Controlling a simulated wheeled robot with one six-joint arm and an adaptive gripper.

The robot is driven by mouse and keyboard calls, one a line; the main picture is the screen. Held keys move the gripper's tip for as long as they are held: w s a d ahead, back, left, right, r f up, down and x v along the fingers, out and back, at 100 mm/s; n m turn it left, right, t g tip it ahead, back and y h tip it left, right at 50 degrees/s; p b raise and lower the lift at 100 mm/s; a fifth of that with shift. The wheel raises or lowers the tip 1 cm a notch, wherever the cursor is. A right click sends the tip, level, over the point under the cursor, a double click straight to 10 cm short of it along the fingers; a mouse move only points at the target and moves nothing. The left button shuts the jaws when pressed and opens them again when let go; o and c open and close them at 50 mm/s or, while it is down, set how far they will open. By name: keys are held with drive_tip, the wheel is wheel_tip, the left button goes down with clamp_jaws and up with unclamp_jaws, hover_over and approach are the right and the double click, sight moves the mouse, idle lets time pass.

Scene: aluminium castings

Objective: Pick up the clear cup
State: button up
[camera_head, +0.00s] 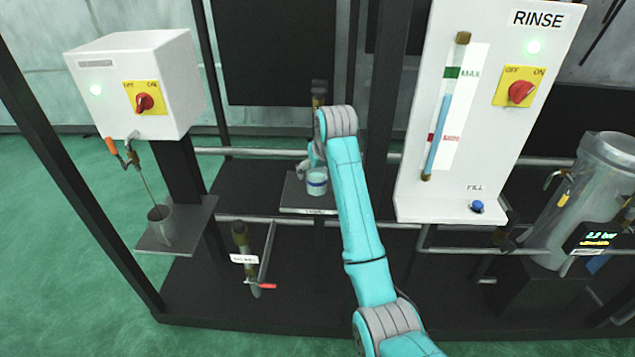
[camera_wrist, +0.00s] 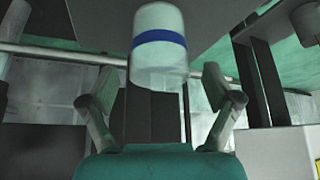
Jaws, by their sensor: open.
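A pale, translucent cup with a blue band (camera_head: 317,183) stands on a small grey shelf (camera_head: 292,198) in the middle of the head view. The cup also shows large at the top centre of the wrist view (camera_wrist: 159,50). My gripper (camera_wrist: 161,82) is open, with one finger on each side of the cup's near end in the picture. No finger visibly touches the cup. In the head view my gripper (camera_head: 307,168) is small and partly hidden by my arm, close beside the cup. A second, grey cup (camera_head: 161,225) stands under the tap at left.
A white box with a red switch (camera_head: 135,85) hangs at left above a metal platform (camera_head: 188,232). The white RINSE panel (camera_head: 480,130) rises right of my arm. Dark frame posts and pipes surround the shelf. A metal tank (camera_head: 590,180) stands at far right.

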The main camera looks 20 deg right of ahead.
drive_tip(key=shift+x, duration=2.25)
drive_tip(key=c, duration=1.5)
